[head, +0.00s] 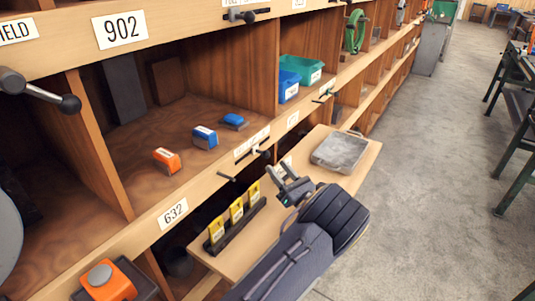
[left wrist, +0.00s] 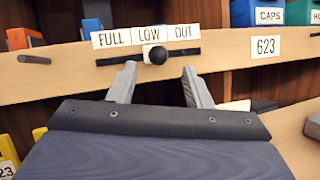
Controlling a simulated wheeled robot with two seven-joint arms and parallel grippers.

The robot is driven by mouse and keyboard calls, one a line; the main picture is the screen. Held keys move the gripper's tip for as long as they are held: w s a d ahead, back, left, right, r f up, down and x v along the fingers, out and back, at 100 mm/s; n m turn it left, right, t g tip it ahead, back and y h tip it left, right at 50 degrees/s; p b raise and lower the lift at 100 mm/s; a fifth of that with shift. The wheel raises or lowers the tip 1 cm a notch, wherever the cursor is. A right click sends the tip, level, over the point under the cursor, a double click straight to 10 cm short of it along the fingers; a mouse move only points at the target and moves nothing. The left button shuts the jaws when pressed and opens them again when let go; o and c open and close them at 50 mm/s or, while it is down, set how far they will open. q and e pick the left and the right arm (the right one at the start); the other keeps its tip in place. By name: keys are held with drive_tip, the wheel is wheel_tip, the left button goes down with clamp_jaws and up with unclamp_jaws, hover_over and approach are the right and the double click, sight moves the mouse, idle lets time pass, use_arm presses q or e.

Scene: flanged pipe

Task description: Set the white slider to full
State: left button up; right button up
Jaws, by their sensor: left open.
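In the left wrist view a dark horizontal slot (left wrist: 120,60) runs along the shelf's front edge under a white label (left wrist: 113,38) reading FULL, LOW, OUT from left to right. A black round knob (left wrist: 157,55) stands out from it below LOW, toward the OUT side. In the head view my left gripper (head: 281,176) is below the shelf edge. My right gripper is not in view.
A wooden ledge (head: 230,262) below carries yellow-labelled items (head: 236,211) and a grey tray (head: 340,150). On the shelf above are an orange block (head: 167,160), blue blocks (head: 205,137) and bins (head: 302,69). Other black handles project from the shelf edges. The floor (head: 430,150) at right is free.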

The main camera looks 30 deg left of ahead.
sight(266, 154)
use_arm(q)
drive_tip(key=p+x, duration=0.1)
drive_tip(key=x, duration=0.6)
drive_tip(key=shift+s+a, duration=0.1)
clamp_jaws()
